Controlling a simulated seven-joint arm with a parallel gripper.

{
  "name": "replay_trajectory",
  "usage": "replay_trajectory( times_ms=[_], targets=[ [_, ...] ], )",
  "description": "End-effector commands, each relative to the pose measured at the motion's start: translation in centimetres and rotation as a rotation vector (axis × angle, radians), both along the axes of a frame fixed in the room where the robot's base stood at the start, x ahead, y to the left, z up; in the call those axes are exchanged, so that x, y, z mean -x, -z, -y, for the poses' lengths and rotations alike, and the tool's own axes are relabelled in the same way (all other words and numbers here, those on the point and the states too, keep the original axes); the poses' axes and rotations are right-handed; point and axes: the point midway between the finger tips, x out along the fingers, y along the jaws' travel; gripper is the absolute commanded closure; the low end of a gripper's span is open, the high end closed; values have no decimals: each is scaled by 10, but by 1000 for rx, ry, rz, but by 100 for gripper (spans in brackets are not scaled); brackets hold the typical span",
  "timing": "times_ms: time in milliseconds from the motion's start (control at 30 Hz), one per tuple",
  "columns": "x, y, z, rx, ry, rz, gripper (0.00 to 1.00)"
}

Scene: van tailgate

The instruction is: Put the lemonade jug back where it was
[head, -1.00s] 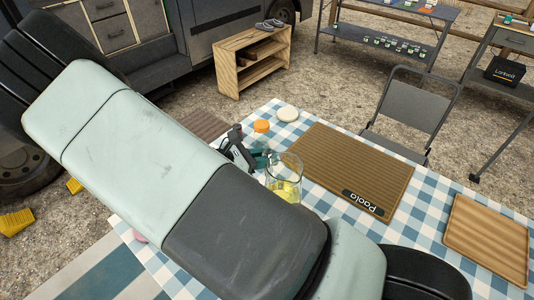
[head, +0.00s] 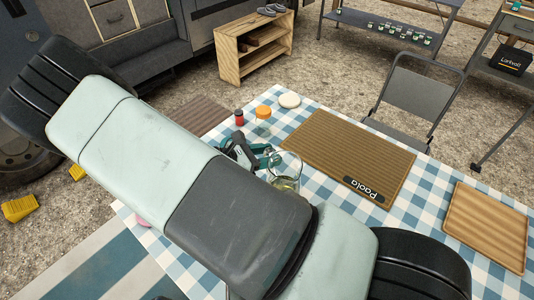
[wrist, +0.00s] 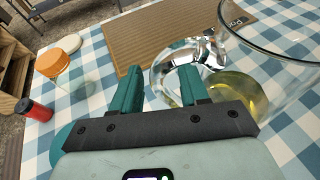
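The lemonade jug (head: 285,171) is clear glass with yellow liquid low inside. It stands upright on the checked tablecloth, at the near left corner of the Paola mat. In the wrist view the jug (wrist: 248,88) is at the right, its glass handle toward my gripper (wrist: 160,80). My teal fingers are apart. The handle's outer curve shows between them and the right finger overlaps the handle loop; I cannot tell whether they touch it. In the head view my gripper (head: 264,157) is just left of the jug, and my arm hides part of the table.
A brown mat labelled Paola (head: 345,155) lies right of the jug. An orange-lidded jar (head: 263,113), a red-bodied container (head: 239,118) and a whitish disc (head: 289,100) are at the far left table edge. A wooden tray (head: 487,225) lies at right; a chair (head: 415,95) stands behind.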

Motion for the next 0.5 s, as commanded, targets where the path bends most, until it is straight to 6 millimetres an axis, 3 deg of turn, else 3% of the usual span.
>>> replay_trajectory(
  times_ms=[333, 500],
  targets=[
    [0, -3, -1, -1, -1, 1, 54],
    [8, -10, -23, -3, -3, 2, 54]
  ],
)
